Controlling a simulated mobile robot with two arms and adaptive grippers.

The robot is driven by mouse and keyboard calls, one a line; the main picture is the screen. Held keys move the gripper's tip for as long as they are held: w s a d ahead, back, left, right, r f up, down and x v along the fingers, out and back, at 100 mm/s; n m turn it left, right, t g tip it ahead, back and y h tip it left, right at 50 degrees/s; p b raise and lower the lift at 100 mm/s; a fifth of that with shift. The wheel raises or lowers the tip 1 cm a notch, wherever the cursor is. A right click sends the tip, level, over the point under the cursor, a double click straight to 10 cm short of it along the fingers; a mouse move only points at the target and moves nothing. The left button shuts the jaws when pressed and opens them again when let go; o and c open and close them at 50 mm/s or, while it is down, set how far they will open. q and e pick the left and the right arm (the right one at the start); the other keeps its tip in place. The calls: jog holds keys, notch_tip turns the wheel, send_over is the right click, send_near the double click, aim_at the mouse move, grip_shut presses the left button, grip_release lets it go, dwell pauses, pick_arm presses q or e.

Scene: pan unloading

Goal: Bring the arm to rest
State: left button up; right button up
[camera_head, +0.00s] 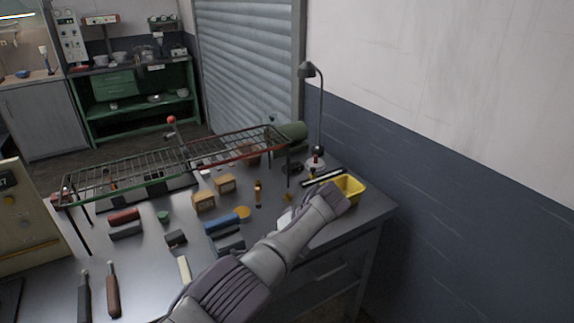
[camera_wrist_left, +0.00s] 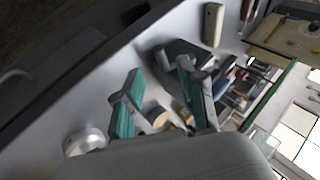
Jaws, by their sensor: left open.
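One grey and purple arm of mine (camera_head: 265,258) reaches up from the bottom of the head view across the right part of the table. Its far end lies over or in front of the yellow bin (camera_head: 352,186), and its fingers cannot be made out there. In the left wrist view my left gripper (camera_wrist_left: 160,105) is open, with its two teal-padded fingers spread apart. I see nothing held between them. A silver round thing (camera_wrist_left: 84,141) lies left of the fingers, and a dark blue thing (camera_wrist_left: 178,62) is beyond them. My right gripper cannot be made out.
The grey table (camera_head: 150,262) carries a long wire rack (camera_head: 165,165) on legs, wooden blocks (camera_head: 225,184), a blue item (camera_head: 228,219), a red item (camera_head: 124,216) and dark-handled tools (camera_head: 112,290). A desk lamp (camera_head: 320,110) stands at the back right. A wall rises to the right.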

pick_arm(q)
jog(key=s+f+m+h, duration=0.4)
jog(key=s+f+h, duration=0.3)
jog(key=s+f, duration=0.85)
jog(key=s+a+r+m+t+h, duration=0.1)
jog(key=s+a+r+m+t, duration=0.15)
jog(key=s+a, duration=0.55)
jog(key=s+a+r+m+t, duration=0.1)
jog(key=s+a+r, duration=0.35)
jog(key=s, duration=0.75)
notch_tip(320, 180, down, 29)
jog(key=s+g, duration=0.2)
jog(key=s+a+f+b, duration=0.1)
jog(key=s+a+f, duration=0.2)
jog(key=s+f, duration=1.2)
jog(key=shift+s+f+g, duration=0.15)
jog(key=shift+s+g, duration=0.2)
jog(key=shift+s, duration=0.25)
